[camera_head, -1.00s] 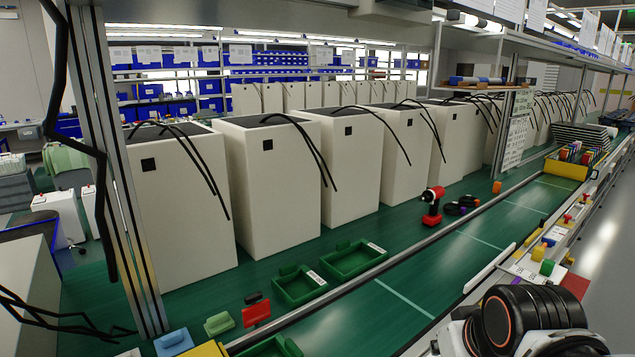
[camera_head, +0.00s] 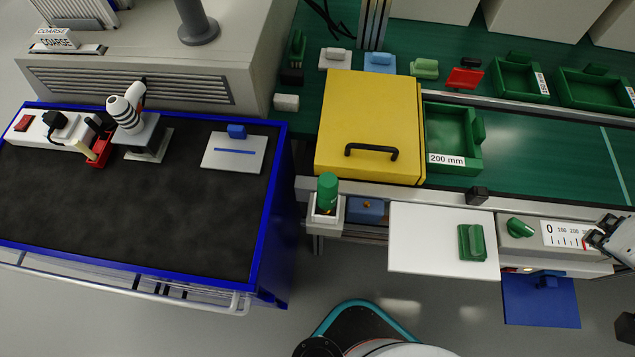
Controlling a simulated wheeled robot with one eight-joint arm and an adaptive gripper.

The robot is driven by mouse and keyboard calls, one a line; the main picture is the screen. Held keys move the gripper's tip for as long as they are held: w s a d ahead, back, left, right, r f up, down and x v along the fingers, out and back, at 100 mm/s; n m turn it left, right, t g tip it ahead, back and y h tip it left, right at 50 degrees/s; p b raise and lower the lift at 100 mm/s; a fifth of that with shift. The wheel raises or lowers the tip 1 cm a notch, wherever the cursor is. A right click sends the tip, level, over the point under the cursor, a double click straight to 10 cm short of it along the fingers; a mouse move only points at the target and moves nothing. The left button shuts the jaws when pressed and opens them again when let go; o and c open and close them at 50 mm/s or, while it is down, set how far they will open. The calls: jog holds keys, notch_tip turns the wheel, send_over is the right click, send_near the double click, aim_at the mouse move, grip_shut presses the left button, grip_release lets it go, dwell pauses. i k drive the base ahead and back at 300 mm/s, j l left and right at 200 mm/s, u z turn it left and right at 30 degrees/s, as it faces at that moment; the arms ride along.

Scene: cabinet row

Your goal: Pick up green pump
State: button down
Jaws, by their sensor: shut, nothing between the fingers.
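A green cylinder (camera_head: 327,188), which looks like the green pump, stands upright in a small white square holder (camera_head: 325,211). The holder is at the front left corner of the workbench, just below the yellow box. My gripper (camera_head: 593,239) is at the right edge of the view, near the white scale plate. It is shut and empty, well to the right of the green cylinder. Part of my arm is cut off by the picture edge.
A yellow box (camera_head: 366,120) with a black handle stands behind the holder. A white board (camera_head: 425,243) with a green handle (camera_head: 472,242) and a green knob (camera_head: 519,227) lie between. A blue-edged dark table (camera_head: 130,215) is left, with a floor gap between.

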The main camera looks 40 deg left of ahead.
aim_at(327, 183)
jog(key=u, duration=2)
jog(key=k+l+u, duration=0.15)
jog(key=u, duration=0.15)
jog(key=k+l+u, duration=0.15)
jog(key=u, duration=0.15)
jog(key=l+u, duration=0.25)
jog(key=i+j, duration=0.05)
jog(key=j, duration=0.05)
